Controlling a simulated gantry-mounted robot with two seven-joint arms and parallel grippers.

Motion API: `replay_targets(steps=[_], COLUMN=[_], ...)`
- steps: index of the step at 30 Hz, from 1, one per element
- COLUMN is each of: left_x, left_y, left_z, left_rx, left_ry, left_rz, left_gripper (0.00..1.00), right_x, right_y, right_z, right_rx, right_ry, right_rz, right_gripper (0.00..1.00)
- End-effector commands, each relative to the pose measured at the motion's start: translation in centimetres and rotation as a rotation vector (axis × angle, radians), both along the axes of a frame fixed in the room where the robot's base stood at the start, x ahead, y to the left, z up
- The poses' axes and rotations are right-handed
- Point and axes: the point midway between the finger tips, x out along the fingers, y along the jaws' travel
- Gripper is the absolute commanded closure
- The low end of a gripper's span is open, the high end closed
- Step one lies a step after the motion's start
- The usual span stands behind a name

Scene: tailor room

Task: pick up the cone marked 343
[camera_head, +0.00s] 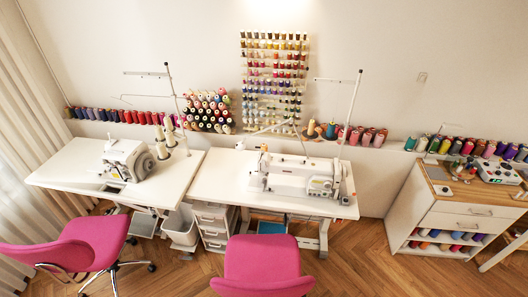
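Many thread cones show, but no number can be read on any of them, so I cannot tell which is marked 343. A row of dark to red cones (115,115) stands along the wall ledge at the left. Red and pink cones (360,137) stand on the ledge right of the middle. A row of dark and coloured cones (467,147) stands at the back of the right cabinet. Pale cones (162,150) stand by the left sewing machine. Neither of my grippers can be made out in the view.
Two white sewing tables, left (70,165) and middle (215,180), carry sewing machines (127,160) and (300,178) with tall thread stands. Pink chairs (85,245) and (263,262) stand in front. A wooden-topped cabinet (440,187) is at right. Wooden floor (360,255) is clear between.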

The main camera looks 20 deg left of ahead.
Motion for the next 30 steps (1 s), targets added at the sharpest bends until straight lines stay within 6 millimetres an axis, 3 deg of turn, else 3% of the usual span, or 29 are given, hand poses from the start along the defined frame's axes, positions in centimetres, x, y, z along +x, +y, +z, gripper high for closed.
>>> replay_targets(steps=[9, 19, 30], left_x=[0.0, 0.0, 0.03], left_y=[0.0, 0.0, 0.03], left_z=[0.0, 0.0, -0.03], left_rx=[0.0, 0.0, 0.001], left_ry=[0.0, 0.0, 0.0], left_rz=[0.0, 0.0, 0.001], left_gripper=[0.57, 0.09, 0.09], right_x=[-0.01, 0.0, -0.03], right_y=[-0.01, -0.02, -0.04], right_z=[0.0, 0.0, -0.02], right_rx=[0.0, 0.0, -0.001], right_ry=[0.0, 0.0, 0.0], right_rz=[0.0, 0.0, 0.0], right_gripper=[0.57, 0.57, 0.57])
